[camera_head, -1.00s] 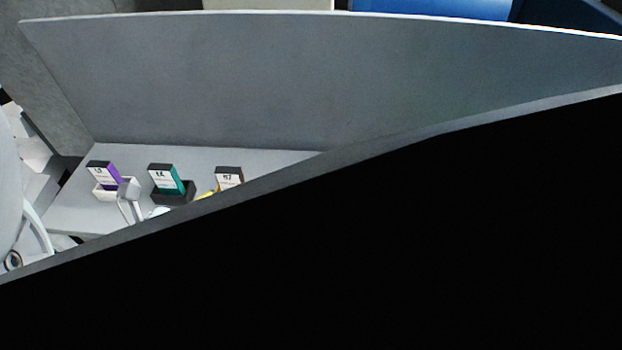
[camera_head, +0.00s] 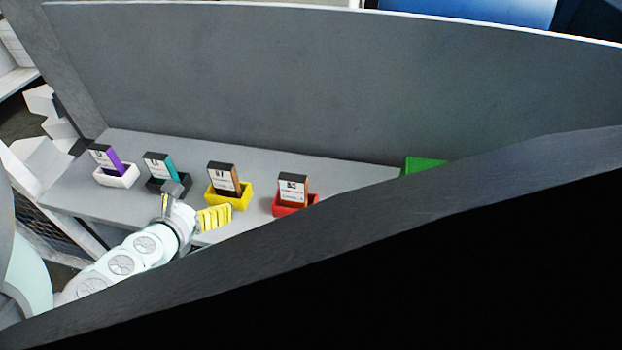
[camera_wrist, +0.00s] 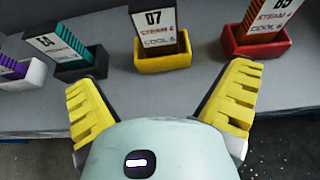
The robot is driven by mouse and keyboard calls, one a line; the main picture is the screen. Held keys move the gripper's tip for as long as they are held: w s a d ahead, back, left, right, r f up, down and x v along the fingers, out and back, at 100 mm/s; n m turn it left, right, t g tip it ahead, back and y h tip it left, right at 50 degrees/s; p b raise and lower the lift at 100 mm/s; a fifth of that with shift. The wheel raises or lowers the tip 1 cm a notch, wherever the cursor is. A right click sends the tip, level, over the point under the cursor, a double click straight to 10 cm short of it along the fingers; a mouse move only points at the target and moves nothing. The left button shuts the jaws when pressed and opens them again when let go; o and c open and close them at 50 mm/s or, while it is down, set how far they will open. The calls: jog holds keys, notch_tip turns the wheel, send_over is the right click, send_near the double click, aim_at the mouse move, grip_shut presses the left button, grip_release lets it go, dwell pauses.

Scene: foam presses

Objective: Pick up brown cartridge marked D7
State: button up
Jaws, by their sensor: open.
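The brown cartridge marked D7 (camera_head: 223,178) stands upright in a yellow holder (camera_head: 241,201) on the grey shelf. In the wrist view the cartridge (camera_wrist: 155,28) shows its white label with "07" and lies ahead, between the finger directions, with its top cut off by the picture edge. Its yellow holder (camera_wrist: 163,62) is below it. My gripper (camera_wrist: 160,95) is open and empty, its yellow ribbed fingers spread apart, short of the holder. In the head view my gripper (camera_head: 213,217) is in front of the shelf, just below and left of the yellow holder.
To the left stand a teal cartridge (camera_head: 158,168) in a dark holder and a purple one (camera_head: 104,158) in a white holder. To the right, another cartridge (camera_head: 292,189) stands in a red holder (camera_head: 312,201). A grey wall (camera_head: 230,85) rises behind. A dark-edged panel hides the lower right.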

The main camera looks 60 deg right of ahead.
aim_at(222, 181)
jog(key=x, duration=0.7)
jog(key=shift+s, duration=0.25)
jog(key=shift+w+d+f, duration=0.25)
jog(key=shift+w+d, duration=0.35)
jog(key=shift+d, duration=0.2)
jog(key=shift+w+d+f, duration=0.25)
jog(key=shift+w+d, duration=0.35)
jog(key=shift+d, duration=0.2)
jog(key=shift+w+d+f+b, duration=0.15)
jog(key=shift+d+f+b, duration=0.15)
jog(key=shift+d, duration=0.2)
jog(key=shift+c, duration=0.2)
jog(key=c, duration=1.2)
jog(key=shift+r, duration=0.1)
jog(key=shift+c, duration=0.2)
